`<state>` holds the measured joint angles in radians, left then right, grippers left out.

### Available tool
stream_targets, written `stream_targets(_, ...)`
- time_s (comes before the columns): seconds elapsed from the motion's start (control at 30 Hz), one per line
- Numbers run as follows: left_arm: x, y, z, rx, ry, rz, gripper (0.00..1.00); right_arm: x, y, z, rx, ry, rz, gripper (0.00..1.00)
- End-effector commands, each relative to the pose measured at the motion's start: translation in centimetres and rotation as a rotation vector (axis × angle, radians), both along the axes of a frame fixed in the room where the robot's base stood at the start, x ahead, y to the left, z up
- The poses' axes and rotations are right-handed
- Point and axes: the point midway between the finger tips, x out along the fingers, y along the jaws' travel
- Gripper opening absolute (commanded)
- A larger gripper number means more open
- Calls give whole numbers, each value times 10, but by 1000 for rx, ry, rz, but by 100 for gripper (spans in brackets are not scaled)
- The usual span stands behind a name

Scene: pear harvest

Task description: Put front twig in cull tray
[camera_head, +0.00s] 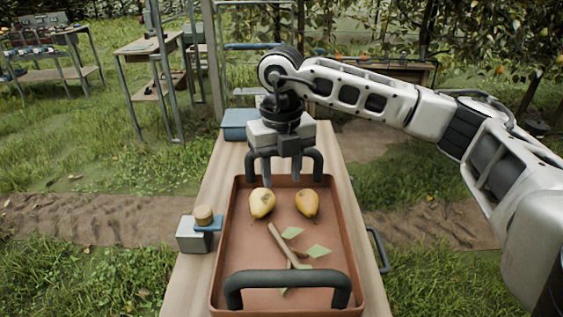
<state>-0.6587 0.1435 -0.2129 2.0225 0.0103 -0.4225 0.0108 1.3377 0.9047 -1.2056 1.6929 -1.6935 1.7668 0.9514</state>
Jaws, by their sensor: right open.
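A brown twig (283,243) lies in the middle of a terracotta tray (346,231) with dark handles at its near and far ends. The twig looks forked near its lower end, and I cannot tell whether a second twig lies there. Several green leaves (319,250) lie around it. My right gripper (282,180) points down over the far end of the terracotta tray, open and empty, behind the pears and away from the twig. A blue container (236,124) stands at the far left of the table, partly hidden by my gripper; I cannot tell whether it is the cull tray. My left gripper is out of view.
Two yellow pears (262,203) sit in the terracotta tray's far half.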

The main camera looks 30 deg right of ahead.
Motion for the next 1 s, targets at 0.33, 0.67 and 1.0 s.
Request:
stream_targets(0.33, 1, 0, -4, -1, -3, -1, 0, 1, 1, 53, 3, -8, 0, 42)
stream_targets(0.67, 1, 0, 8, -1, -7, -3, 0, 1, 0, 134, -1, -6, -1, 42)
stream_targets(1.0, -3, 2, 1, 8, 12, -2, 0, 0, 0, 159, 0, -1, 0, 42)
